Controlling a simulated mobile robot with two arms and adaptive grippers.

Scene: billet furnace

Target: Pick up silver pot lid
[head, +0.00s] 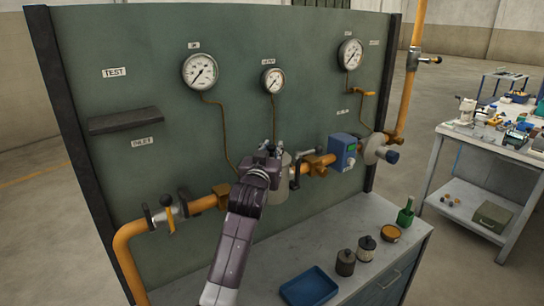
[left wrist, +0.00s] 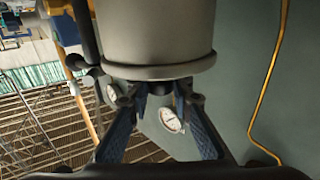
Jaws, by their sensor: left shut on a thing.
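A grey-silver pot (head: 281,188) stands in the pipe line, partly hidden behind my left arm. In the left wrist view the pot body (left wrist: 155,30) fills the top, with the silver lid (left wrist: 160,71) as a wider rimmed disc at its end. My left gripper (head: 272,149) is at the top of the pot. In the left wrist view its two blue-grey fingers (left wrist: 158,92) are shut at the lid's small dark knob. The lid looks seated against the pot, with no clear gap. My right gripper is not in view.
Orange pipe (head: 205,204) with valves runs along the green panel (head: 120,45), which carries several gauges. A blue box (head: 343,150) sits on the pipe to the right. The bench (head: 245,265) holds a blue tray (head: 308,286), jars and a green bottle (head: 405,215).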

